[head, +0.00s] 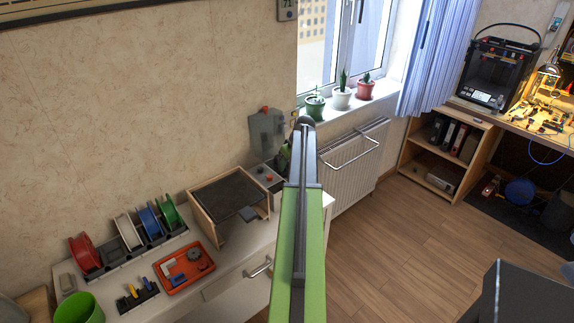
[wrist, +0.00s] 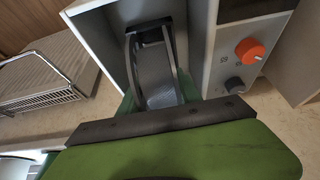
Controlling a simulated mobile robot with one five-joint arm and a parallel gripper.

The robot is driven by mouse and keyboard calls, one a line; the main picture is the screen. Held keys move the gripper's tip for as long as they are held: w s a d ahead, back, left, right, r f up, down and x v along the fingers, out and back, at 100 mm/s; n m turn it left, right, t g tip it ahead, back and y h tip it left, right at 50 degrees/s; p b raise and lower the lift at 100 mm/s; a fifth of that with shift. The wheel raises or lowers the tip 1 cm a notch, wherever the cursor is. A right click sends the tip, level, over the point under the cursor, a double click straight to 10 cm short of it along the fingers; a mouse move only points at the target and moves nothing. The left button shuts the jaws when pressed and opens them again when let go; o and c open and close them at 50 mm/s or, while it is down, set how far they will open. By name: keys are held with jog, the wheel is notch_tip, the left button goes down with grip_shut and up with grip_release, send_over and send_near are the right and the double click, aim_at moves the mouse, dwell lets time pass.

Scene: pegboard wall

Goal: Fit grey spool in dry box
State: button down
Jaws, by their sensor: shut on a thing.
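The grey spool (wrist: 157,72) shows in the wrist view between dark rims, inside the pale-walled opening of the dry box (wrist: 205,45). My gripper (wrist: 160,96) is shut on the spool's near side; its green fingers partly show at either side. How deep the spool sits and whether it touches the bottom cannot be told. In the head view the dry box (head: 268,177) stands at the back right of the white counter, partly behind my green arm, with a translucent lid (head: 266,135) raised behind it. The spool and gripper are mostly hidden there by the arm.
A wooden box with a dark top (head: 230,195) stands left of the dry box. Further left are a rack (head: 128,252) of coloured spools, an orange tray (head: 190,275) and a green cup (head: 80,309). A radiator (head: 350,165) is to the right.

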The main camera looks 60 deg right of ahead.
dwell(0.3)
jog(key=c, duration=0.7)
grip_release()
jog(key=shift+c, duration=0.2)
jog(key=p+v, duration=1.6)
jog(key=v, duration=0.1)
jog(key=shift+r, duration=0.2)
jog(key=shift+s, duration=0.1)
